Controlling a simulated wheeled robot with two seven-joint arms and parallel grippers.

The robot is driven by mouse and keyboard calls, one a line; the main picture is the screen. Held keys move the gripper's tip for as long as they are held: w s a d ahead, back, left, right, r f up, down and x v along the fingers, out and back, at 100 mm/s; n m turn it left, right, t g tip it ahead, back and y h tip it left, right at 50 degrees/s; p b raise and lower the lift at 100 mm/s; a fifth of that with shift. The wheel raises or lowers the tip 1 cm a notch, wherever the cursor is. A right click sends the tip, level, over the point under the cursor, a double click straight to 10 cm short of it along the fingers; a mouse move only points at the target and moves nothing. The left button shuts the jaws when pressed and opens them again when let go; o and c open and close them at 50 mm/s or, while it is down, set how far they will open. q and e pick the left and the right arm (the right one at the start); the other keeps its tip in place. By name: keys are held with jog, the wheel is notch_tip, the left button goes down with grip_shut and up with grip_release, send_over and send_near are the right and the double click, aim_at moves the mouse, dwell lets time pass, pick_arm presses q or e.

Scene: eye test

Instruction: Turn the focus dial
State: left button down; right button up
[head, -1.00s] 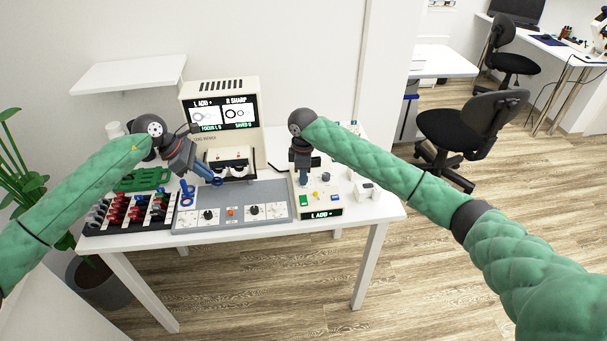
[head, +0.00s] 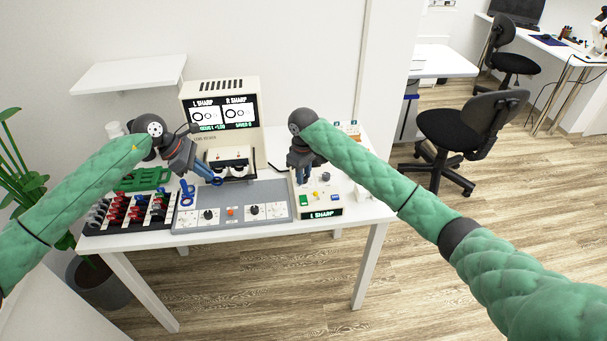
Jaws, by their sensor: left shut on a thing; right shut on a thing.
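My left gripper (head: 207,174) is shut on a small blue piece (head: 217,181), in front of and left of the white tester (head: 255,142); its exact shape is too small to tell. My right gripper (head: 302,172) points down at the back of the cream control box (head: 318,212) and is shut on the focus dial, which the gripper hides. The box's display (head: 321,213) reads "L SHARP". The tester's screen (head: 222,112) reads "L SHARP" and "R SHARP" above two ring pictures, with a small green focus line that seems to show +1.00.
A rack of red, black and blue handled lenses (head: 128,212) stands at the left, with a green tray (head: 142,180) behind. A blue ringed piece (head: 187,194) is beside the rack. A grey panel with knobs (head: 270,192) lies between rack and control box. The table's right end is mostly clear.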

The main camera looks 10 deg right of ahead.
jog(key=shift+w+r+m, duration=0.1)
jog(key=shift+m, duration=0.7)
jog(key=o, duration=1)
notch_tip(320, 180, up, 12)
notch_tip(320, 180, up, 12)
dwell(0.9)
jog(key=shift+c, duration=0.2)
dwell(1.0)
